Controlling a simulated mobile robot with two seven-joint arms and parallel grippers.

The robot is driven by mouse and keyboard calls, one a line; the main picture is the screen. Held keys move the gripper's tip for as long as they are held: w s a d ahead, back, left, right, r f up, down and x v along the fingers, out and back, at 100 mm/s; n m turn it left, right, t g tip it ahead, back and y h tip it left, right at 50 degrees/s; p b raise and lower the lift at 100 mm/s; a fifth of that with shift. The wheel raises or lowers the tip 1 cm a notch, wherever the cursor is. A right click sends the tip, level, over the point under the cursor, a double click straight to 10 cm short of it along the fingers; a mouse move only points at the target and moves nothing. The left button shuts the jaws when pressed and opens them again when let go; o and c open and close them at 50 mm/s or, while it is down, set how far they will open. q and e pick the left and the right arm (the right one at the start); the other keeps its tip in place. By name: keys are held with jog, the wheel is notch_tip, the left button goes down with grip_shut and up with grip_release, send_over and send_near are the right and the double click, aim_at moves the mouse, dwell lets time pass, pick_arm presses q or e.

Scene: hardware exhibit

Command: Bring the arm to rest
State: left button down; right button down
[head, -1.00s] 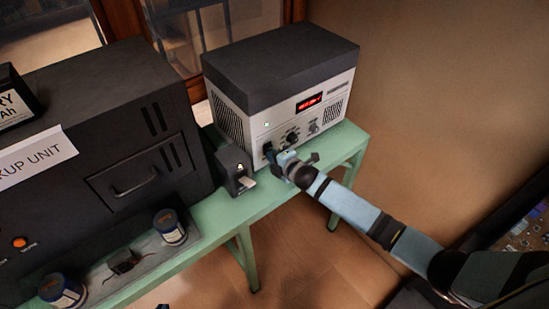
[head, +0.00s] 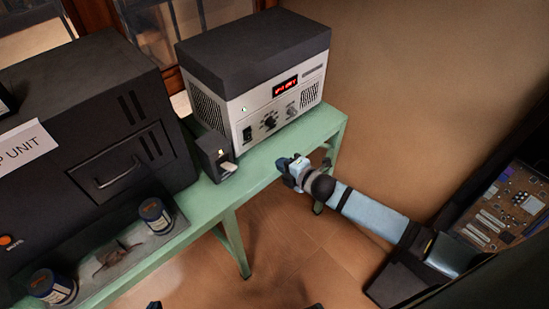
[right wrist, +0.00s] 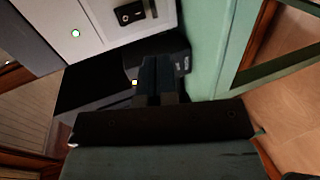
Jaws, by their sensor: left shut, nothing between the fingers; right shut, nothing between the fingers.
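My right arm reaches in from the right in the head view. Its gripper (head: 285,164) is shut and empty, in front of the green bench and apart from the power supply. In the right wrist view the two dark fingers (right wrist: 160,78) are together with nothing between them. Only a small dark tip at the bottom edge of the head view shows of my left gripper (head: 154,305); it is shut and the rest is out of frame.
A white power supply (head: 262,112) with a dark top and lit red display stands on the green bench (head: 262,158). A small black switch box (head: 213,158) stands beside it. A large black unit (head: 85,110) and two jars (head: 155,215) are left. A circuit board panel (head: 508,205) is right.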

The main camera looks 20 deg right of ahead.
jog(key=shift+s, duration=0.1)
dwell(0.5)
jog(key=s+a+f+m+g+h+p, duration=0.1)
jog(key=s+a+m+p, duration=0.3)
jog(key=s+m, duration=1.5)
jog(key=s+g, duration=0.1)
jog(key=s, duration=0.4)
jog(key=shift+s+a+g+h, duration=0.15)
jog(key=shift+s+g+h, duration=0.25)
jog(key=shift+f, duration=0.1)
